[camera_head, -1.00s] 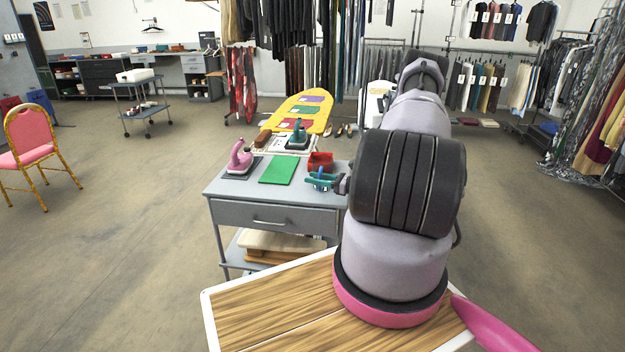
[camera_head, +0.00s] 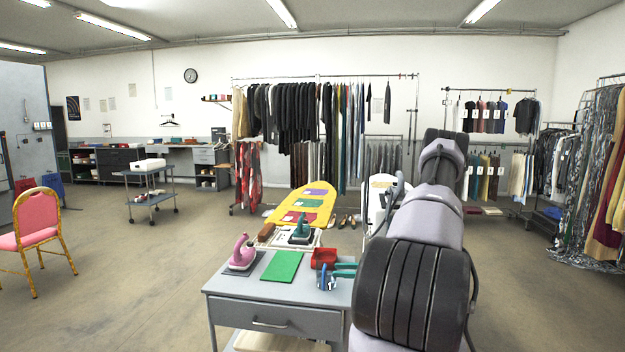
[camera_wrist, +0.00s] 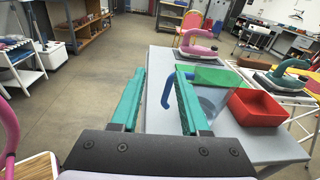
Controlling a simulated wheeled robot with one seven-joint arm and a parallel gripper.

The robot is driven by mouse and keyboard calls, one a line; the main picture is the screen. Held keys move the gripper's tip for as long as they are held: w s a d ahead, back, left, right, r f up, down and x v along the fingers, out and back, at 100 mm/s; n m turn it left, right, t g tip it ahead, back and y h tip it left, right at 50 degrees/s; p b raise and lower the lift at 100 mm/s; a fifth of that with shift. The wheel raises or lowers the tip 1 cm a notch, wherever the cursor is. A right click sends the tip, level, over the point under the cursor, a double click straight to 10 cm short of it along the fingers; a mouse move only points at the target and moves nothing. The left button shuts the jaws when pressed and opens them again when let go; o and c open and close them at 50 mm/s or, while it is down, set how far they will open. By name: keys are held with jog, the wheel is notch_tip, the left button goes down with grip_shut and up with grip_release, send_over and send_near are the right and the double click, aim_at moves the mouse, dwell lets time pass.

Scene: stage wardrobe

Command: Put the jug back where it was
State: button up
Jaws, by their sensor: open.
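The jug (camera_head: 326,281) is clear with a blue handle. It stands upright on the grey drawer table, near its right edge in the head view, in front of a red box. In the wrist view the jug (camera_wrist: 212,98) is just beyond and right of my right finger, its blue handle showing between the fingers. My gripper (camera_wrist: 160,72) has teal fingers and is open with nothing clamped. In the head view the gripper (camera_head: 345,269) is at the jug's right side, partly hidden by my arm. Whether a finger touches the handle, I cannot tell.
The grey table (camera_head: 225,286) also bears a red box (camera_head: 323,257), a green mat (camera_head: 282,266) and a pink iron (camera_head: 242,252). A teal iron (camera_head: 302,230) stands behind, by a yellow ironing board (camera_head: 326,207). A pink chair (camera_head: 38,222) is left. Floor left of the table is clear.

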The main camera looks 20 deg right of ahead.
jog(key=s+a+r+n+g+h, duration=0.25)
jog(key=a+r+n+g, duration=0.45)
jog(key=r, duration=0.5)
jog(key=s+a+r+n+g+h, duration=0.25)
jog(key=a+r+n, duration=0.25)
jog(key=a+r, duration=0.45)
jog(key=s+a+r+n+t+h, duration=0.3)
jog(key=s+r+n, duration=0.1)
jog(key=s+r, duration=0.5)
jog(key=s+a+r+n+t+h, duration=0.2)
jog(key=s+r+n+t+h, duration=0.1)
jog(key=s+r, duration=0.6)
jog(key=shift+a+r+n, duration=0.15)
jog(key=shift+a+n, duration=0.25)
jog(key=shift+n, duration=0.4)
